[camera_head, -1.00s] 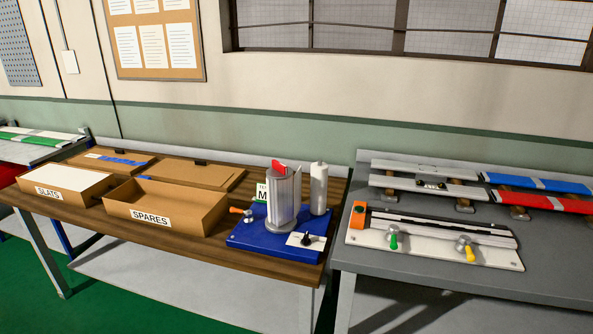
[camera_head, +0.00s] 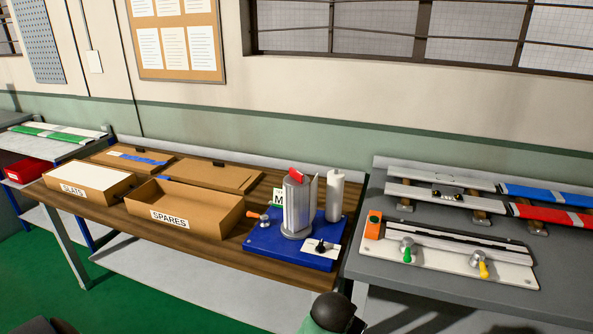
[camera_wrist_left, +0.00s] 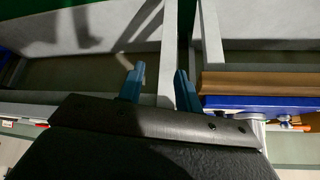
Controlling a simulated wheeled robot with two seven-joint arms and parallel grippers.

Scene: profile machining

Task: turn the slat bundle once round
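The slat bundle (camera_head: 297,208) is an upright grey ribbed cylinder with a red piece at its top. It stands on a blue base plate (camera_head: 279,247) on the wooden table, beside a white roll (camera_head: 335,196). My left gripper (camera_wrist_left: 160,88) shows in the left wrist view with its two blue fingers apart and nothing between them. My right gripper is in neither view.
An orange-handled lever (camera_head: 257,216) and a black knob (camera_head: 320,246) sit on the plate. The SPARES box (camera_head: 180,220) and SLATS box (camera_head: 82,199) stand left. A grey bench (camera_head: 420,285) with a clamp fixture (camera_head: 450,257) stands right.

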